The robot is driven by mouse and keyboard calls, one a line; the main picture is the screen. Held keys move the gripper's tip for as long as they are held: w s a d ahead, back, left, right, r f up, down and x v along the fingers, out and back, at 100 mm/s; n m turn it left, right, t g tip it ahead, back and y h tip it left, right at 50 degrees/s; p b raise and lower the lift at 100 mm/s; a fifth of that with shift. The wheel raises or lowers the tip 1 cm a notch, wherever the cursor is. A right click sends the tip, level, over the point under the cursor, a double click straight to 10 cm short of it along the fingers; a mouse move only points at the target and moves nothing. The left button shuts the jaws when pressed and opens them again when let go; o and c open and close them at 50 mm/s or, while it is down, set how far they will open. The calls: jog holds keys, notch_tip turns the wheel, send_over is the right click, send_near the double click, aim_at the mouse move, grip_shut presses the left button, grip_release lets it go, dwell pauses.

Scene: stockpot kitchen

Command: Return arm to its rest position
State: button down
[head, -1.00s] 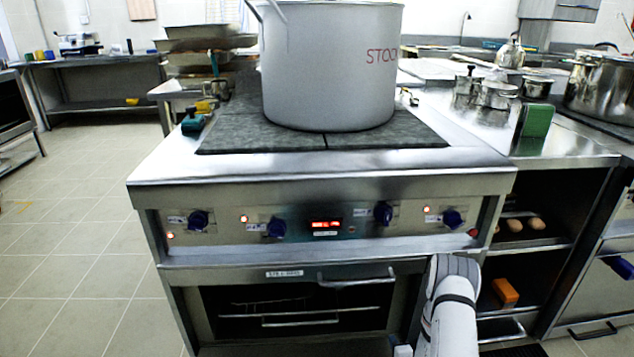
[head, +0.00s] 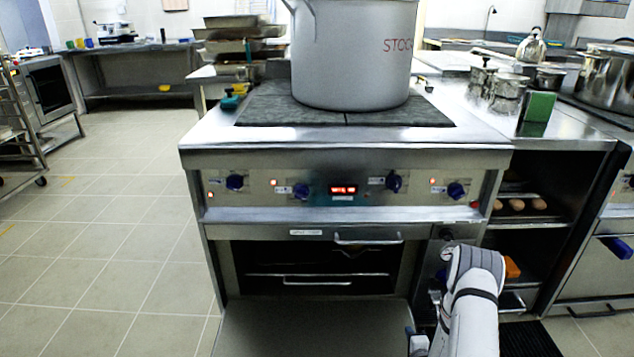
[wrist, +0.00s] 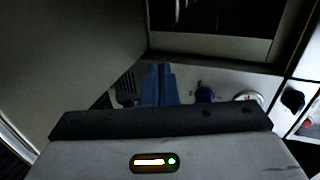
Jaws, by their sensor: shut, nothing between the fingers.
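My arm (head: 470,300) rises at the lower right of the head view, in front of the stove's right side. My gripper (wrist: 160,72) shows in the wrist view as two blue fingers close together, shut and empty. I cannot make out the fingertips in the head view. A large grey panel (wrist: 75,55) fills the left of that view.
The stove (head: 345,155) carries a big stockpot (head: 355,55). Its lowered oven door (head: 315,328) juts out at the bottom. The tiled floor (head: 110,240) at left is clear.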

jog(key=a+r+n+g+p, duration=0.25)
jog(key=r+p, duration=0.25)
jog(key=r, duration=0.9)
jog(key=a+r+n+g+h+p, duration=0.1)
jog(key=r+n+p, duration=0.35)
jog(key=r, duration=1.05)
jog(key=a+r+n+g+p, duration=0.15)
jog(key=r+p, duration=0.45)
jog(key=r, duration=0.8)
jog(key=s+a+r+n+g+p, duration=0.2)
jog(key=s+a+r+n+p, duration=0.1)
jog(key=s+r, duration=0.6)
jog(key=s+a+r+n+g+p, duration=0.2)
jog(key=s+r+p, duration=0.3)
jog(key=s+r, duration=0.5)
jog(key=s+a+r+n+g+y+p, duration=0.1)
jog(key=s+a+r+n+g+p, duration=0.1)
jog(key=s+r, duration=0.7)
jog(key=a+r+n+p, duration=0.1)
jog(key=n+p, duration=0.1)
jog(key=shift+s+a+g+p, duration=0.3)
jog(key=shift+s+a, duration=0.1)
jog(key=shift+s, duration=0.1)
